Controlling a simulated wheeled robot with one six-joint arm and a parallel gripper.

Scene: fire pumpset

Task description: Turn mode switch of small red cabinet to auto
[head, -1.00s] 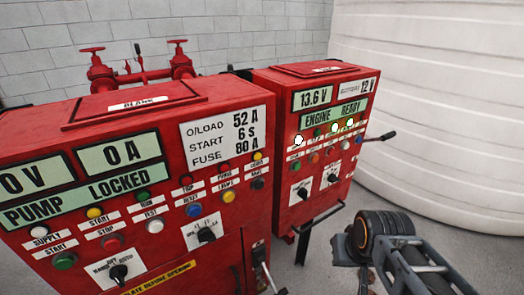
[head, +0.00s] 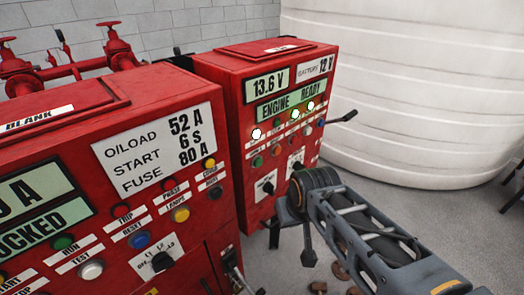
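The small red cabinet (head: 225,85) stands behind and to the right of a larger red cabinet. Its panel reads 13.6 V and ENGINE READY, with lit lamps and small coloured buttons below. A black rotary switch on a white plate (head: 267,186) is low on its front. A second switch plate (head: 295,160) is to its right, partly covered by my arm. The labels are too small to read, so I cannot tell which is the mode switch or its setting. My gripper (head: 298,212) is in front of the cabinet's lower right; its fingers are not clear.
The larger red cabinet (head: 75,125) fills the left foreground, with its own rotary switch (head: 162,261). A black lever (head: 343,116) sticks out from the small cabinet's right side. A white ribbed tank (head: 400,90) stands behind. Red valves (head: 115,40) are at the back left.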

